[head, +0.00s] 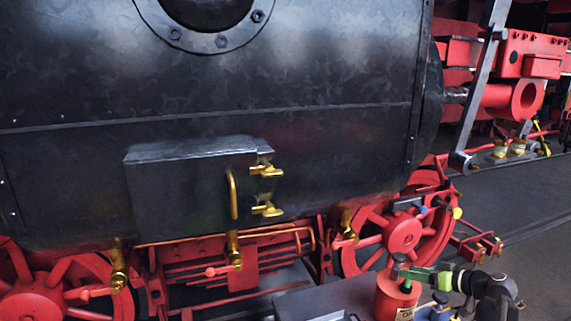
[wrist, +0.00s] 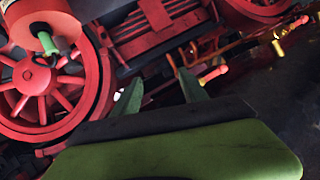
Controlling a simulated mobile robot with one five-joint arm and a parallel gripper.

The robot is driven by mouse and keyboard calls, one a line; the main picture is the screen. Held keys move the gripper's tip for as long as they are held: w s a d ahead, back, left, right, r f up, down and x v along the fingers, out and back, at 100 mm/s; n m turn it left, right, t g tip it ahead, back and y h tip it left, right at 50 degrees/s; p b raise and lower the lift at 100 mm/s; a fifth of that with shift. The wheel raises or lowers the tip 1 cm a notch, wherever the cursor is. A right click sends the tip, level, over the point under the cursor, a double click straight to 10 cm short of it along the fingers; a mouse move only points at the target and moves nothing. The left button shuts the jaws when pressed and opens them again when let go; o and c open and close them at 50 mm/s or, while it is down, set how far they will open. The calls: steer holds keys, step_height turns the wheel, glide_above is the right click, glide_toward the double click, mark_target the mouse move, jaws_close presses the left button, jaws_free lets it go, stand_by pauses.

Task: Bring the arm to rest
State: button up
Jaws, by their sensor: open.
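My gripper (head: 418,272) shows at the lower right of the head view, small and partly mixed with things around it. In the wrist view my gripper (wrist: 161,92) has its two green fingers spread apart, with nothing visible between them. Beyond the fingers lie red wheels and red frame parts. In the head view my gripper is beside the top of a red canister (head: 393,298). I cannot tell whether they touch.
A black locomotive body (head: 330,150) fills much of the head view, with a box (head: 190,190) and brass valves (head: 266,169) on it. Red wheels (head: 403,236) stand below. A grey surface (head: 318,298) lies left of the canister. Open floor (head: 535,255) is at right.

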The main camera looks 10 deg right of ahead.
steer(key=w+a+f+g, duration=0.2)
steer(key=a+f, duration=0.1)
steer(key=a, duration=0.4)
steer(key=w+a+f+g, duration=0.2)
steer(key=a+f+g, duration=0.1)
steer(key=a, duration=0.4)
steer(key=s+a+f+g+h, duration=0.2)
steer(key=a+f, duration=0.1)
steer(key=a, duration=0.5)
steer(key=s+a+f+m+g+h, duration=0.1)
steer(key=s+a+f+g+h, duration=0.1)
steer(key=a, duration=0.7)
steer(key=s+a+f+g+h, duration=0.1)
steer(key=a+f+g+h, duration=0.1)
steer(key=a, duration=0.6)
steer(key=shift+s+a+f+g, duration=0.35)
steer(key=shift+f+g, duration=0.25)
steer(key=shift+f, duration=0.3)
